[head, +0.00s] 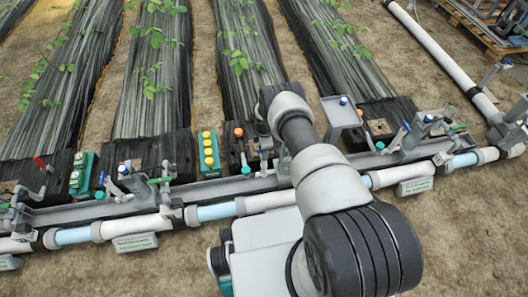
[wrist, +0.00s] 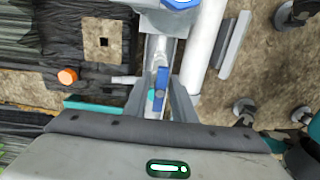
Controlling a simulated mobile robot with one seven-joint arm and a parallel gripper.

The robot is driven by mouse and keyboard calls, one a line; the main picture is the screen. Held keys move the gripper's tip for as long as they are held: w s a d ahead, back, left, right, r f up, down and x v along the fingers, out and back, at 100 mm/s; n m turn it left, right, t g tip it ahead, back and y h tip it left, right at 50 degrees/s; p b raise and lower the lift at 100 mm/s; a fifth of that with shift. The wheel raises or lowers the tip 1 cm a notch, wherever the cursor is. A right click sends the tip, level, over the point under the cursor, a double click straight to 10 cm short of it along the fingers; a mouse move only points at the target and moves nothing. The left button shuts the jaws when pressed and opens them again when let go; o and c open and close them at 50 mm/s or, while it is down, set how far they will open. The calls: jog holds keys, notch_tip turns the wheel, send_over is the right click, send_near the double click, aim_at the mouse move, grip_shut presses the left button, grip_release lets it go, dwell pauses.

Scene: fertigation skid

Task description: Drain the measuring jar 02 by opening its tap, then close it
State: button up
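In the wrist view a blue tap lever (wrist: 162,80) sits on a pale upright fitting (wrist: 158,48). My gripper (wrist: 160,92) has its two grey fingers apart, one on each side of the lever. A gap shows beside the lever, so the fingers do not look closed on it. A small teal part shows near the left finger. A grey bracket with a blue cap (wrist: 180,3) is at the top edge; it also seems to show in the head view (head: 343,100). In the head view my arm hides my gripper and this tap. I cannot read which jar is 02.
A white pipe (head: 265,202) runs along the front with label plates (head: 135,242). Other taps and blue-capped fittings (head: 122,170) stand along the grey rail. A yellow-buttoned box (head: 209,153) and an orange cap (head: 238,132) are left of my arm. Bare soil lies in front.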

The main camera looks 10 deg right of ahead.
jog(key=o, duration=0.8)
jog(key=shift+f, duration=0.25)
jog(key=shift+r+p, duration=2.6)
jog(key=shift+r, duration=1.4)
